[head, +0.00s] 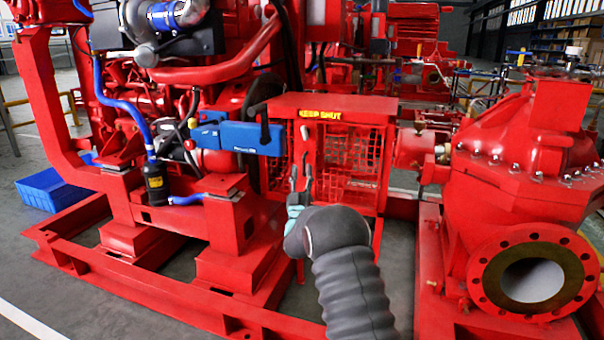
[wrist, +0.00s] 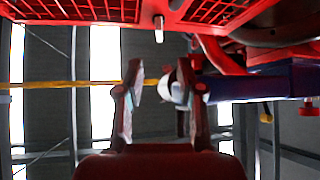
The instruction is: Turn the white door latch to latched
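The white door latch (head: 304,132) shows as a small, roughly upright piece on the red mesh guard door (head: 352,160), below the yellow "KEEP SHUT" label. Its exact angle is hard to tell. In the wrist view a small pale peg (wrist: 158,29) sticks out from the edge of the red mesh; I cannot tell whether it is the latch. My gripper (head: 300,178) is in front of the guard, below the latch and apart from it. In the wrist view its two fingers (wrist: 163,85) are spread, with nothing held between them.
A blue box-shaped part (head: 238,137) stands left of the latch. A red pump with a round flange (head: 530,275) is at the right. Red base rails (head: 150,290) run along the floor. A blue bin (head: 55,190) lies at the far left.

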